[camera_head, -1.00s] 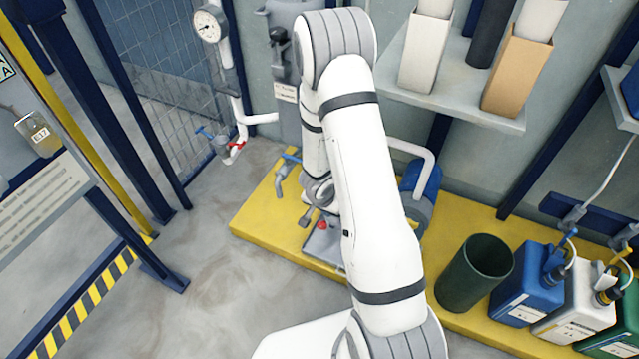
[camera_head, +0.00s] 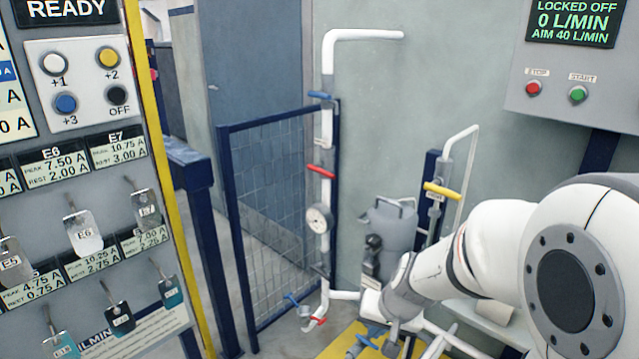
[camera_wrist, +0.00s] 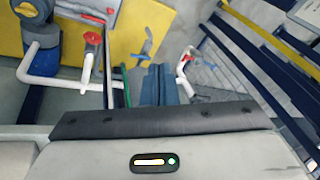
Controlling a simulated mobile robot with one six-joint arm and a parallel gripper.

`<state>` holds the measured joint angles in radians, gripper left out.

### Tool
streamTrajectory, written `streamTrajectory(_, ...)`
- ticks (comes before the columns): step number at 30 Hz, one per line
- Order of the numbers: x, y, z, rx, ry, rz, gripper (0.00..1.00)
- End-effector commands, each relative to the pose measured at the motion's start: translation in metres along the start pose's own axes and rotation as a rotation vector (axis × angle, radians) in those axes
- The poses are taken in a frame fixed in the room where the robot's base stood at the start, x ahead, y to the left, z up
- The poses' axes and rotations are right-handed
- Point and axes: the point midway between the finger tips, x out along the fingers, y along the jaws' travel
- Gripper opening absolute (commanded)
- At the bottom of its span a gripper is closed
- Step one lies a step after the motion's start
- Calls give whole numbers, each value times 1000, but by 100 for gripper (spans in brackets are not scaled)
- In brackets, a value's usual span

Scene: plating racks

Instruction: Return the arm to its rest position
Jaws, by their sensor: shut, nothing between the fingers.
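My arm (camera_head: 450,265) reaches in from the right of the head view, with a large round joint close to the camera. Its far end points down to the left, in front of the grey tank and low pipes. The fingers there are hard to make out. In the wrist view my gripper (camera_wrist: 160,85) has its two blue-grey fingers together, with nothing between them. They point toward the yellow platform (camera_wrist: 175,18) and the low pipes. I cannot tell how far the fingertips are from these.
A vertical pipe with a gauge (camera_head: 319,219) and coloured valve handles stands beside a blue mesh gate (camera_head: 265,220). The grey tank (camera_head: 390,232) stands near my arm. A panel of buttons and tags (camera_head: 85,80) fills the left. A start/stop box (camera_head: 560,105) hangs at upper right.

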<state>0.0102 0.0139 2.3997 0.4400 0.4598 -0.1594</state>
Motion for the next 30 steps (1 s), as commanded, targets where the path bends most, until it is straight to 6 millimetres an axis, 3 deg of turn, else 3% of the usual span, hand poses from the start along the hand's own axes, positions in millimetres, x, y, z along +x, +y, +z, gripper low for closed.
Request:
streamTrajectory(1, -44, -8, 2, -36, 0, 3, 0)
streamTrajectory(6, -134, -11, 28, -146, -30, 56, 0)
streamTrajectory(9, -177, -6, 43, -193, -44, 103, 0)
streamTrajectory(12, -207, 0, 56, -222, -53, 147, 0)
streamTrajectory(18, -231, 10, 69, -244, -63, 197, 0)
streamTrajectory(30, -232, 10, 69, -244, -63, 199, 0)
